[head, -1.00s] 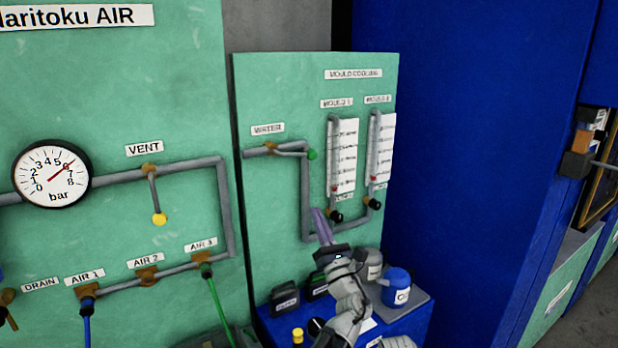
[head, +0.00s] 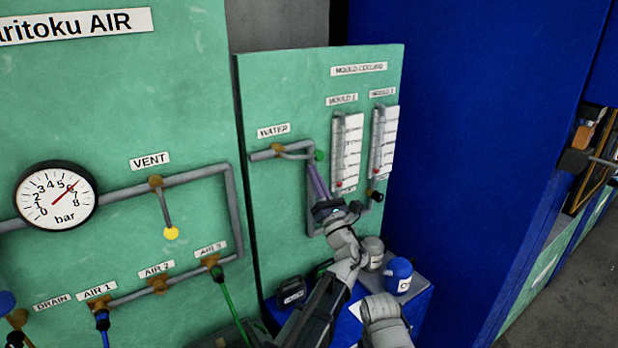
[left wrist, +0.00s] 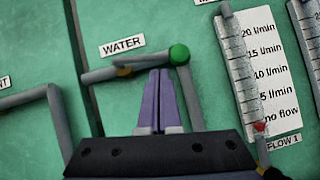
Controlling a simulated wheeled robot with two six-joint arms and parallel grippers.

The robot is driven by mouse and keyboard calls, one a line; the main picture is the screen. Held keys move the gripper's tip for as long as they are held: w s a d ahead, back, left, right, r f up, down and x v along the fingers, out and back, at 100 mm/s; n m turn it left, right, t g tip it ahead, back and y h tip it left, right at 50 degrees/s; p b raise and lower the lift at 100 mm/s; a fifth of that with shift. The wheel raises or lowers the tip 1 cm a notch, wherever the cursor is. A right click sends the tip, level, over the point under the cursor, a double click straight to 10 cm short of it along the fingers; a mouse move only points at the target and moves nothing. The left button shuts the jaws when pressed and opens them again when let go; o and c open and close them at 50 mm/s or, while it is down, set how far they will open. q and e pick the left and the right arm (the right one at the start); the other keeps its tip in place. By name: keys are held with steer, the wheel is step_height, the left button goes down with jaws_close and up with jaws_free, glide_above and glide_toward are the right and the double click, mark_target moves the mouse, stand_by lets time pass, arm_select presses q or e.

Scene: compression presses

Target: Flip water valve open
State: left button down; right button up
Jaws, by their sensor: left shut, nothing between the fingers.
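The water valve has a brass body (head: 276,149) on a grey pipe under the WATER label. Its grey handle ends in a green knob (head: 320,155) and points right, roughly along the pipe. The knob also shows in the left wrist view (left wrist: 179,54). My left gripper (head: 311,167) has purple fingers, shut and empty. Its fingertips (left wrist: 159,73) appear just below the handle, left of the knob. I cannot tell whether they touch it. My right gripper is not in view.
Two flow meters (head: 347,150) stand right of the valve; the nearer one's red float (left wrist: 260,127) sits low, near "no flow". A pressure gauge (head: 56,197) and vent valve (head: 171,233) are at left. A blue container (head: 398,275) stands below.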

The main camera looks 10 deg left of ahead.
mark_target(312, 156)
arm_select(q)
steer(key=r+n+p, duration=0.1)
steer(key=w+r+n+g+y+p, duration=0.1)
steer(key=r, duration=0.1)
steer(key=shift+w+d, duration=0.1)
steer(key=shift+w, duration=0.05)
stand_by(0.5)
steer(key=shift+r, duration=0.1)
